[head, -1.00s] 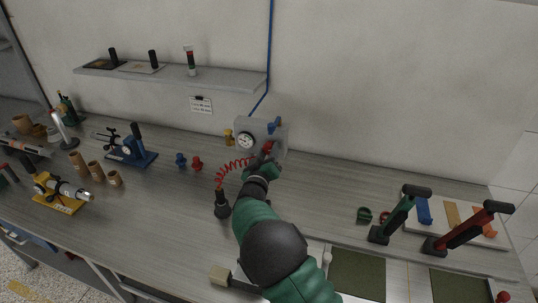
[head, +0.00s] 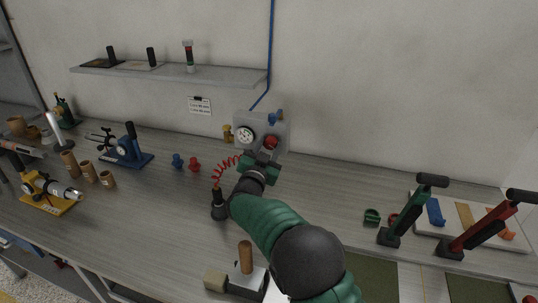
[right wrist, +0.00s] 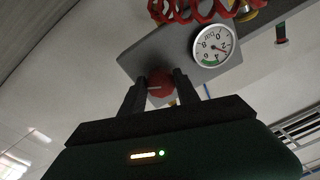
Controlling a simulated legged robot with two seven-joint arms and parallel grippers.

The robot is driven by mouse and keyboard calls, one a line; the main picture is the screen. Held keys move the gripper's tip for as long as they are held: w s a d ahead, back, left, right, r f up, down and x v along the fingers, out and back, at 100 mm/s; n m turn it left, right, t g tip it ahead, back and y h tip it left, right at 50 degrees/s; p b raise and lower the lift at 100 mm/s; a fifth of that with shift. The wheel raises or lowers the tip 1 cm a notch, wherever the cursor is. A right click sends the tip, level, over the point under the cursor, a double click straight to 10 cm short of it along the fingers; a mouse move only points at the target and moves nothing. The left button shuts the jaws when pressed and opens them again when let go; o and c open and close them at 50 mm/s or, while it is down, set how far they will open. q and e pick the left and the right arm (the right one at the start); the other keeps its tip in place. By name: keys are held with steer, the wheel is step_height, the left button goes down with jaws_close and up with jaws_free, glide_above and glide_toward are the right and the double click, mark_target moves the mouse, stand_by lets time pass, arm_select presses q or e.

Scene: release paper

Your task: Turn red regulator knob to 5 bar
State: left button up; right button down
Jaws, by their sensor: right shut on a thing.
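The red regulator knob (head: 271,142) sits on the front of a grey regulator box (head: 282,124) at the wall. My right gripper (right wrist: 158,88) is shut on the red knob (right wrist: 160,84), with one dark finger on each side of it in the right wrist view. The round white gauge (head: 244,134) is on the same box, left of the knob. Its dial also shows in the right wrist view (right wrist: 213,46), with numbers, a green band and a red needle; the exact reading is too small to tell. My left gripper is not in view.
A red coiled hose (head: 225,167) runs beside my right arm to a black nozzle (head: 219,204). Blue (head: 178,161) and red (head: 194,164) small parts stand left. Green (head: 405,215) and red (head: 480,228) clamps stand right.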

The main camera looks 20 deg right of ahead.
steer(key=m+b, duration=0.3)
steer(key=m, duration=0.2)
steer(key=shift+f+h+b, duration=0.2)
steer(key=shift+h+b, duration=0.1)
steer(key=shift+b, duration=0.05)
steer(key=shift+w+a+r+m+g+b, duration=0.15)
steer(key=shift+m+b, duration=0.75)
steer(key=shift+m, duration=0.45)
steer(key=shift+s+d+m+g+b, duration=0.15)
steer(key=shift+m+b, duration=0.75)
steer(key=shift+m, duration=0.45)
steer(key=shift+w+a, duration=0.1)
steer(key=c, duration=0.9)
jaws_free()
steer(key=v, duration=1.6)
steer(key=shift+s+a+b, duration=0.2)
steer(key=shift+a+b, duration=0.1)
steer(key=shift+a, duration=0.05)
